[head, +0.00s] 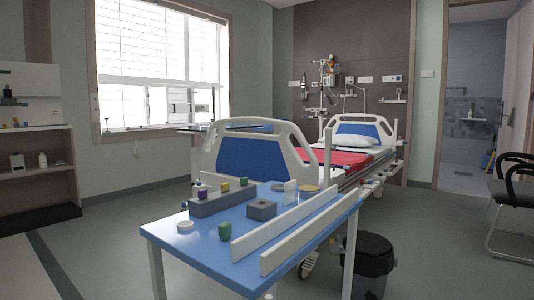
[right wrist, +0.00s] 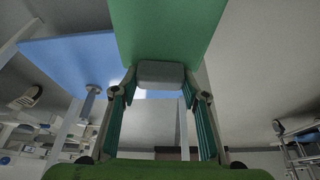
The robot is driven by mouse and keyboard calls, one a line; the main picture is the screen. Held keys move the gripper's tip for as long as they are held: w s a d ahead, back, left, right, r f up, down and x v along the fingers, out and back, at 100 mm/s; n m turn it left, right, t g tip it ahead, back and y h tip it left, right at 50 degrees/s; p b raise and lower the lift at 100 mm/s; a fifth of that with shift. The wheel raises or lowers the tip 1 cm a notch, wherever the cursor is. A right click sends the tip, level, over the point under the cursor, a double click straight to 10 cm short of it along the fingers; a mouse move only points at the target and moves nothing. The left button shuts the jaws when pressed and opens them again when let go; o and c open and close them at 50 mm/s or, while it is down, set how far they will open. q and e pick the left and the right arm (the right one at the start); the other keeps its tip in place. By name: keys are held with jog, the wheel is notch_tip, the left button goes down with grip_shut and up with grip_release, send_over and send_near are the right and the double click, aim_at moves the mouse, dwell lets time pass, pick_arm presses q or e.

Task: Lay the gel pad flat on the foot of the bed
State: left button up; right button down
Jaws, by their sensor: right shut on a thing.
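The bed (head: 345,160) stands beyond the blue table in the head view. Its near end board (head: 250,155), white with a blue panel, hides much of the mattress behind it. A red cover (head: 348,160) lies on the mattress and a white pillow (head: 357,141) is at the far end. The pad extends past the top of that view. Neither gripper nor the pad shows in the head view.
The blue table (head: 190,240) holds grey blocks, small coloured pieces and two long white bars. A black bin (head: 368,262) stands beside it. An over-bed table (head: 235,127) is behind the end board. A chair (head: 513,200) is at right; floor between is clear.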

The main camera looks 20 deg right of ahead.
jog(key=s+a+r+m, duration=0.1)
jog(key=s+r, duration=0.3)
jog(key=r, duration=0.4)
jog(key=s+a+r+m+h, duration=0.1)
jog(key=s+a+r+m, duration=0.1)
jog(key=r, duration=0.7)
jog(key=s+a+r+m, duration=0.1)
jog(key=s+a+r, duration=0.2)
jog(key=s+r, duration=0.3)
notch_tip(320, 180, up, 2)
jog(key=shift+s+a+r+t+h, duration=0.15)
jog(key=shift+s+a+t+h, duration=0.05)
jog(key=shift+s+t+h, duration=0.1)
jog(key=shift+d, duration=0.1)
